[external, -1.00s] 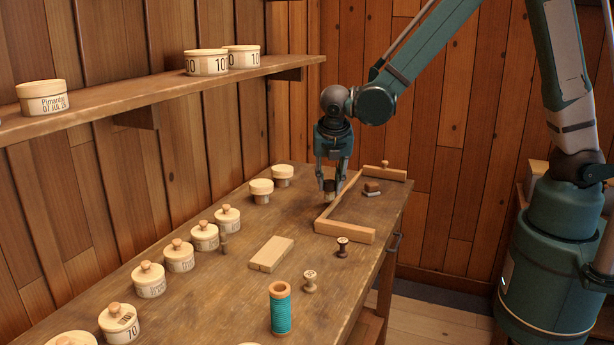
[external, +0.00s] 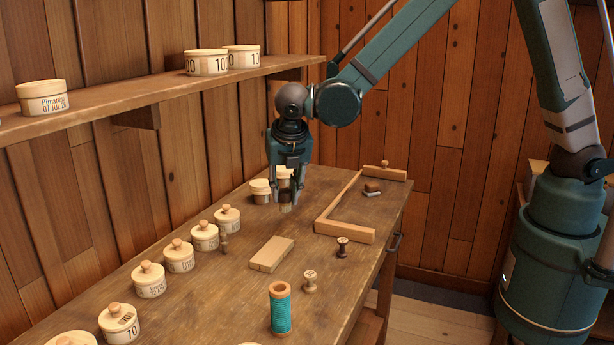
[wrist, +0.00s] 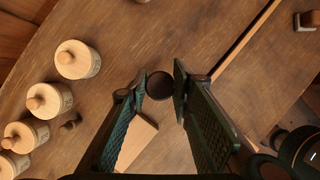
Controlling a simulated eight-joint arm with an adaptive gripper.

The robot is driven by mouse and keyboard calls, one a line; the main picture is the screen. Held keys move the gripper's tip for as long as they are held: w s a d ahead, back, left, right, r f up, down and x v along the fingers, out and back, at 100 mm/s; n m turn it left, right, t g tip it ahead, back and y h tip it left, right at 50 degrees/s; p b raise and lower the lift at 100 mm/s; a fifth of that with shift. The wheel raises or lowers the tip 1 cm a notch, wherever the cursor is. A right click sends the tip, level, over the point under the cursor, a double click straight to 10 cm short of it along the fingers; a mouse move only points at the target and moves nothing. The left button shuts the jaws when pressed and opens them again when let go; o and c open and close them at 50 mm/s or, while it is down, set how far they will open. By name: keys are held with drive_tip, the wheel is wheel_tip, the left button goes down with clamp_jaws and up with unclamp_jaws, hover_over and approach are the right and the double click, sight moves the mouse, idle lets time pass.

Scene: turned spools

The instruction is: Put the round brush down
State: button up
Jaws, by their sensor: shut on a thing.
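My gripper (external: 286,198) is over the middle of the bench, in front of two lidded pots at the back. It is shut on the round brush (external: 286,207), whose pale lower end shows just below the fingertips in the external view. In the wrist view the brush shows as a dark round top (wrist: 160,85) between the two fingertips (wrist: 158,88). The fingers hide much of it. I cannot tell whether its lower end touches the bench top (external: 240,285) or hangs just above it.
Lidded pots (external: 205,236) line the bench's left side. A wooden block (external: 271,254), small spools (external: 310,281) and a teal-wound spool (external: 281,310) stand nearer.

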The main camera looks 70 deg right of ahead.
drive_tip(key=s+a+r+n+p, duration=0.1)
drive_tip(key=a+r+n, duration=0.1)
drive_tip(key=a, duration=1.9)
drive_tip(key=a+r+n+t+y+p, duration=0.1)
drive_tip(key=a+r+n, duration=0.1)
drive_tip(key=a, duration=1.9)
drive_tip(key=shift+s+a+r+n+y+p, duration=0.3)
drive_tip(key=shift+s+a+n+p, duration=0.1)
drive_tip(key=shift+n, duration=0.5)
drive_tip(key=shift+f, duration=0.1)
wheel_tip(320, 180, down, 6)
drive_tip(key=shift+d+f, duration=0.1)
drive_tip(key=shift+f, duration=0.05)
drive_tip(key=shift+f+b, duration=0.3)
drive_tip(key=shift+f, duration=1.5)
drive_tip(key=shift+f, duration=0.1)
